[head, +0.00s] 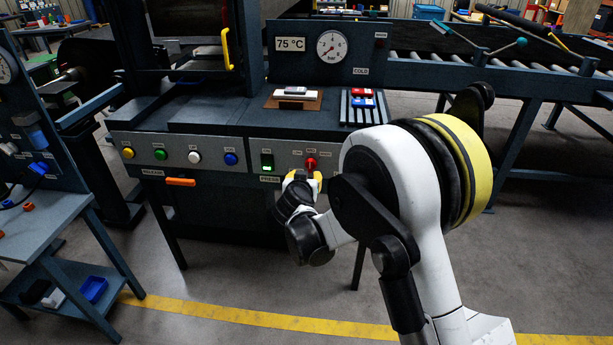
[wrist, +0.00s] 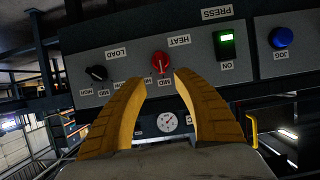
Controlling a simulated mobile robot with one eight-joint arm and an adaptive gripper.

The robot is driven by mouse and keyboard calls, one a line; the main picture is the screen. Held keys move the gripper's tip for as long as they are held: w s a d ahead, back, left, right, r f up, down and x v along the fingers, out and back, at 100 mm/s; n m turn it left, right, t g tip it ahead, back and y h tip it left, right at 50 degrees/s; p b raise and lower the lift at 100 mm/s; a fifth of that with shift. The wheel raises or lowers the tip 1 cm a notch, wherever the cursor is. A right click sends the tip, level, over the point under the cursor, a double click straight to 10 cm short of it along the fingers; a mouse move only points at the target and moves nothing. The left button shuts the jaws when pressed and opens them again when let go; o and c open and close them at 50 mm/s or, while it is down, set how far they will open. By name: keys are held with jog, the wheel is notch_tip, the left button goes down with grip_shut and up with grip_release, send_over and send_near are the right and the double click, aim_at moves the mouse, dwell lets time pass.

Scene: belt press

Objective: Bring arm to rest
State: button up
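My arm (head: 400,185) reaches forward from the right, bent, to the front panel of the press. My gripper (head: 302,178) is just in front of the panel below the red heat knob (head: 311,163). In the wrist view the two yellow fingers are apart with nothing between them, so my gripper (wrist: 160,78) is open. The red heat knob (wrist: 161,62) shows just beyond the fingertips, in line with the gap; I see no contact. Its exact setting is too small to tell.
The press panel (head: 215,157) carries several buttons, including a lit green switch (head: 267,161). A black load knob (wrist: 96,73) sits beside the heat knob. An orange handle (head: 181,182) is below the panel. A side table (head: 45,215) stands left; open floor lies in front.

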jog(key=s+d+r+g+h, duration=0.1)
jog(key=s+d+r+g, duration=0.1)
jog(key=s+d+r, duration=0.55)
jog(key=s+d+r+g, duration=0.2)
jog(key=s+d+r, duration=0.3)
jog(key=s+d, duration=0.5)
jog(key=s+d+f+g, duration=0.1)
jog(key=s+d, duration=0.3)
jog(key=s, duration=0.7)
jog(key=s+d+f+g+y, duration=0.1)
jog(key=s+d, duration=0.3)
jog(key=s, duration=0.6)
jog(key=shift+s+d+g, duration=0.15)
jog(key=shift+s+g, duration=0.15)
jog(key=shift+s, duration=0.1)
jog(key=shift+f, duration=0.1)
